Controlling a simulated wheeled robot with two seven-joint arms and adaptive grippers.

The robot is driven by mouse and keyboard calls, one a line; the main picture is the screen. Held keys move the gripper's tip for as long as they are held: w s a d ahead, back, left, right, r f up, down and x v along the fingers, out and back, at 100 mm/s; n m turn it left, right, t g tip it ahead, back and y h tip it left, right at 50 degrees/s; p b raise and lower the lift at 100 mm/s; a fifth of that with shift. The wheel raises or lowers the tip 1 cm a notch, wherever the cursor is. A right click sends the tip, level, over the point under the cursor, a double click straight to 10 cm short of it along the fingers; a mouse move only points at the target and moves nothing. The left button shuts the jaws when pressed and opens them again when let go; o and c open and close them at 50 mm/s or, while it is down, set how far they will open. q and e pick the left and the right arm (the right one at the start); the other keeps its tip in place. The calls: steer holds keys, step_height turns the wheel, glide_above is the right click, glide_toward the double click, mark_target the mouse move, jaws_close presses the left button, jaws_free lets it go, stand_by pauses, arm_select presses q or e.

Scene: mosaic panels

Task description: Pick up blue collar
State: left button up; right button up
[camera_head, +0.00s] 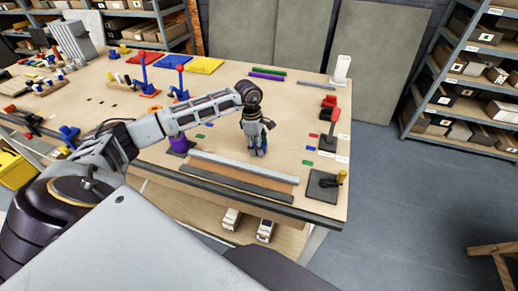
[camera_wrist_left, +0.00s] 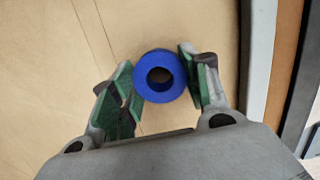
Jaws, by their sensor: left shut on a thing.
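The blue collar (camera_wrist_left: 141,84) is a thick blue ring with a round hole, in the left wrist view. It sits between the two green-padded fingers of my left gripper (camera_wrist_left: 160,88), which is shut on it. In the head view my left gripper (camera_head: 257,145) points down at the table top, right of the table's middle. The collar is hard to make out there, with only a little blue near the fingertips. I cannot tell whether it touches the table. My right gripper is not in view.
A purple part (camera_head: 180,146) stands left of my left gripper. A grey bar (camera_head: 243,167) lies in front of it. A dark plate (camera_head: 322,186) with a yellow knob is at the front right corner. Red-topped blue posts (camera_head: 180,84) stand behind my forearm. Metal shelves (camera_head: 470,75) are at right.

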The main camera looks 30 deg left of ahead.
arm_select(q)
steer(key=shift+c, duration=0.6)
steer(key=shift+w+r, duration=0.1)
steer(key=shift+r, duration=0.75)
step_height(320, 180, up, 8)
steer(key=b, duration=0.1)
steer(key=shift+r+b, duration=0.2)
steer(key=shift+b, duration=0.2)
step_height(320, 180, up, 7)
steer(key=p, duration=0.4)
stand_by(0.5)
steer(key=shift+r, duration=0.1)
stand_by(0.3)
